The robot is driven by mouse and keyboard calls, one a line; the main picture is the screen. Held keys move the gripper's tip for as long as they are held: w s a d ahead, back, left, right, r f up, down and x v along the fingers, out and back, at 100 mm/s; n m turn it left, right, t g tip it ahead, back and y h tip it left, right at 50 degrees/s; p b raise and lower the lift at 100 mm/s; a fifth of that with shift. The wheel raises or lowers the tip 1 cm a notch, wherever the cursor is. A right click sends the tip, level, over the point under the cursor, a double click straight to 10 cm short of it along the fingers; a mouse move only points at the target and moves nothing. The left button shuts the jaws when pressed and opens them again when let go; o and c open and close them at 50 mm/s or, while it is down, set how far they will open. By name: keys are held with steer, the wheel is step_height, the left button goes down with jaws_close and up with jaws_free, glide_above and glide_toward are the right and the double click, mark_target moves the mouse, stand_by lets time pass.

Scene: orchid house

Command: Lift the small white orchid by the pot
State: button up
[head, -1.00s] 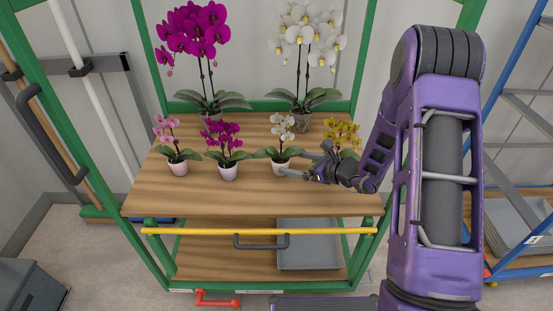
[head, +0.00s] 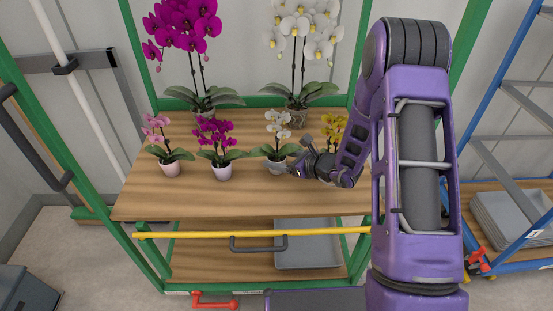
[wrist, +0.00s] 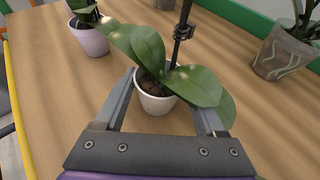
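The small white orchid (head: 278,125) stands upright on the wooden top shelf, third from the left in the front row. Its pale pot (wrist: 156,102) shows in the wrist view, partly covered by broad green leaves (wrist: 140,45). My gripper (head: 297,164) is low beside this pot, on its right in the head view. In the wrist view my gripper (wrist: 163,98) is open, with one finger on each side of the pot. The left finger looks slightly apart from the pot. The right fingertip is partly hidden under a leaf, so contact there is unclear.
A pink orchid (head: 170,158) and a magenta orchid (head: 219,160) stand to the left. A yellow orchid (head: 334,128) is partly behind my arm. Tall magenta (head: 184,28) and white (head: 305,30) orchids stand behind. The shelf front (head: 220,203) is bare.

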steer(key=c, duration=0.9)
steer(key=shift+r, duration=0.1)
